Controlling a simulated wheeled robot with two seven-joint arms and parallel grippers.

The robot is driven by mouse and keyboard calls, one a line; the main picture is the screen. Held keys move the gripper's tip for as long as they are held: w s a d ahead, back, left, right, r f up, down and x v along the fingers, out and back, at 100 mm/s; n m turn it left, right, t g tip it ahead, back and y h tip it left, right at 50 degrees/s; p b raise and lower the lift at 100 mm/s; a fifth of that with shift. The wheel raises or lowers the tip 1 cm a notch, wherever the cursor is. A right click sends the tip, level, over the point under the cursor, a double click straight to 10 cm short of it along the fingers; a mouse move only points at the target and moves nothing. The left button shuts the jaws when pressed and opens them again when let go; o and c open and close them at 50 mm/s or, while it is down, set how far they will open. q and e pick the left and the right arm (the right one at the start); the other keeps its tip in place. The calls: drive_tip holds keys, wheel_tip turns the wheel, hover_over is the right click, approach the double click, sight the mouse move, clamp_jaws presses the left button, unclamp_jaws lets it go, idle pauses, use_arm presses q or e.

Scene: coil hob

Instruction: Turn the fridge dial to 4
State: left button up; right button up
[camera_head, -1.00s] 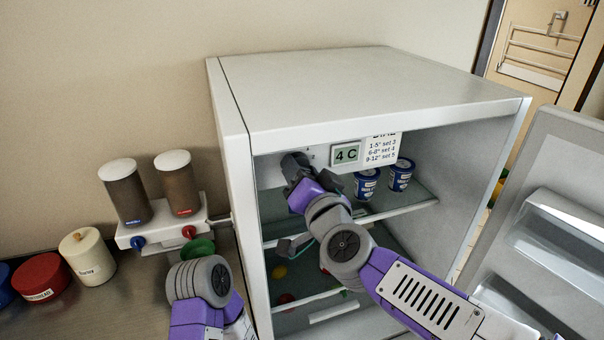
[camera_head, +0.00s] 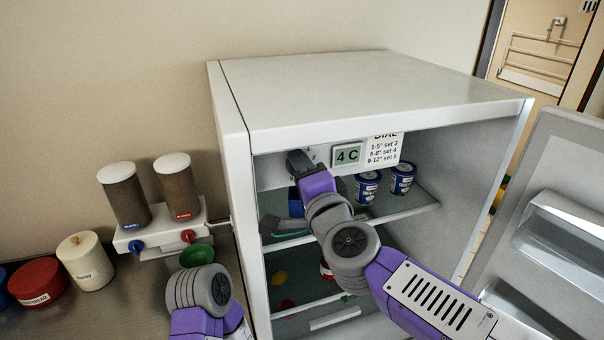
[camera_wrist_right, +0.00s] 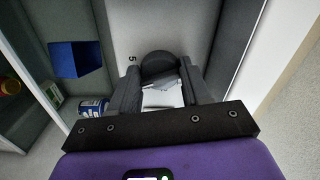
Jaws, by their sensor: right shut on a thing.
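The fridge (camera_head: 370,85) stands open. My right gripper (camera_head: 297,158) reaches inside to the upper left of its control strip and covers the dial in the head view. In the right wrist view the dark round dial (camera_wrist_right: 160,66) sits between the two fingers of my right gripper (camera_wrist_right: 160,92), which is shut on it. A "5" mark (camera_wrist_right: 132,64) shows beside the dial; its pointer is hidden. The display (camera_head: 347,155) on the strip reads "4 C". A note (camera_head: 384,148) to its right says 1-5° set 3, 6-8° set 4, 9-12° set 5.
Blue-and-white tubs (camera_head: 367,186) stand on the upper glass shelf, and a blue box (camera_wrist_right: 75,57) shows in the wrist view. The open fridge door (camera_head: 560,170) is at right. A two-cylinder dispenser (camera_head: 150,215) and jars (camera_head: 86,262) stand on the counter at left.

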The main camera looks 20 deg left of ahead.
idle(0.3)
drive_tip(key=o, duration=1.1)
drive_tip(key=shift+c, duration=0.2)
drive_tip(key=v, duration=0.7)
drive_tip(key=shift+s+d, duration=0.2)
drive_tip(key=shift+s, duration=0.1)
